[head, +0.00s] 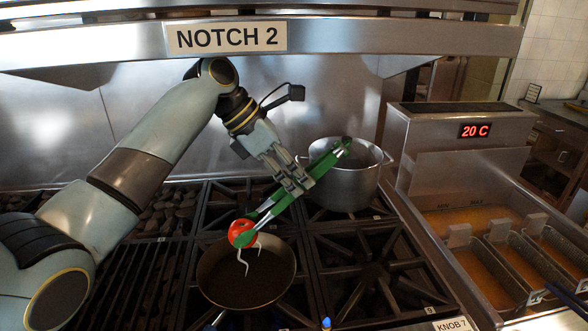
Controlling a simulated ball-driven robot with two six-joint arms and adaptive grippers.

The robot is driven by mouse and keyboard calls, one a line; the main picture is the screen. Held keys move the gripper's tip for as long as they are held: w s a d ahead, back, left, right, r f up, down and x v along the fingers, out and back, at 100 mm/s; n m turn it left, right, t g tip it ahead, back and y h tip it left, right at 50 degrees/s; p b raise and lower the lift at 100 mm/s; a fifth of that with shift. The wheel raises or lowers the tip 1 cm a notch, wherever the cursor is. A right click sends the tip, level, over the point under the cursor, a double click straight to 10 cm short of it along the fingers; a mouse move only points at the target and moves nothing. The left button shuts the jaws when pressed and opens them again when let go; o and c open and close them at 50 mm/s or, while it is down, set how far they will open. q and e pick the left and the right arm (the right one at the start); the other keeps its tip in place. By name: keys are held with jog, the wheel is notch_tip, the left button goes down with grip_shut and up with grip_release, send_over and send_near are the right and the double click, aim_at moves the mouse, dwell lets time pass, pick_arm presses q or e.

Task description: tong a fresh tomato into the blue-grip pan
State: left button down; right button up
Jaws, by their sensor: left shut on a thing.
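My left gripper (290,178) is shut on a pair of green tongs (322,163) and holds them slanting down to the left, above the burners. A red tomato (238,234) shows at the lower end of the tongs, over the back edge of the dark pan (283,270). Pale prongs (242,259) hang below the tomato, over the pan's inside. I cannot tell how firmly the tongs grip the tomato, or whether anything touches the pan. A bit of blue grip (216,319) shows at the bottom edge by the pan. My right gripper is not in view.
A steel pot (340,185) stands on the burner behind the tongs. The front right burner grate (375,270) is bare. A fryer (480,215) with baskets and a "20 C" display stands at the right. A hood edge labelled "NOTCH 2" (227,38) hangs above.

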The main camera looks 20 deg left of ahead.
pick_arm(q)
jog(key=shift+s, duration=0.1)
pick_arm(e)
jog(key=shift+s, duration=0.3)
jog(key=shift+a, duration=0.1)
pick_arm(q)
notch_tip(320, 180, down, 9)
jog(key=b, duration=0.8)
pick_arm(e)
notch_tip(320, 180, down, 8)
pick_arm(q)
jog(key=c, duration=1.4)
grip_release()
